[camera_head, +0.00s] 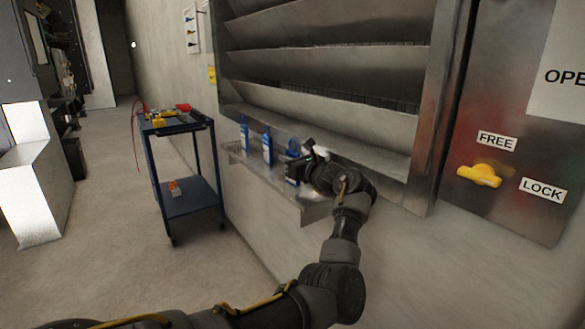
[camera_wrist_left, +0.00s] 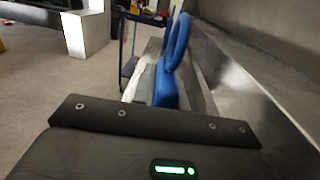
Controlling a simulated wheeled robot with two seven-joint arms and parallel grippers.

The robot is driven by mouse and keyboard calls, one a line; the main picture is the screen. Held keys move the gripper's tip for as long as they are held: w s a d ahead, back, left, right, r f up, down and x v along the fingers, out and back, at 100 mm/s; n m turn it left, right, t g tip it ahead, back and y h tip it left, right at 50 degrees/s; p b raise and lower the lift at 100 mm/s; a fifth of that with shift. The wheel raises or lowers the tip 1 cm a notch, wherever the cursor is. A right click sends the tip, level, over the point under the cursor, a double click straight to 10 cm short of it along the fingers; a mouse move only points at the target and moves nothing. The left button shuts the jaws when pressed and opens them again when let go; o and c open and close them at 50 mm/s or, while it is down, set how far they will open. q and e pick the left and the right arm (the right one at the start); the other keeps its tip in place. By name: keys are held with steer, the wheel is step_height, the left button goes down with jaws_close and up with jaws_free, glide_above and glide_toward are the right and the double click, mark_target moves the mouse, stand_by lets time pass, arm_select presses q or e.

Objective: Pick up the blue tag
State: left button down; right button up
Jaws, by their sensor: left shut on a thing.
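Several blue tags stand in a row on a narrow metal ledge (camera_head: 313,207) below the louvred panel. One blue tag (camera_head: 244,133) is at the far left and another blue tag (camera_head: 266,147) is beside it. My left gripper (camera_head: 304,161) is at the nearest blue tag (camera_head: 292,151), shut on it, at the ledge's near end. My gripper partly covers this tag. The left wrist view shows upright blue tags with a loop top (camera_wrist_left: 177,42), overlapping one another, beyond the dark gripper body. The fingertips are hidden there. My right gripper is not in view.
A blue trolley (camera_head: 190,204) with tools stands left of the ledge. The metal louvres (camera_head: 320,65) rise behind the ledge. A yellow handle (camera_head: 480,175) with FREE and LOCK labels is on the right. Open floor lies at the left.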

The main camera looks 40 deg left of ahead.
arm_select(q)
steer(key=shift+r, duration=0.1)
steer(key=shift+r, duration=0.55)
steer(key=s+d+r+p, duration=0.1)
steer(key=s+d+r, duration=0.7)
steer(key=s+r, duration=0.3)
steer(key=shift+d+r, duration=0.3)
steer(key=shift+r, duration=0.05)
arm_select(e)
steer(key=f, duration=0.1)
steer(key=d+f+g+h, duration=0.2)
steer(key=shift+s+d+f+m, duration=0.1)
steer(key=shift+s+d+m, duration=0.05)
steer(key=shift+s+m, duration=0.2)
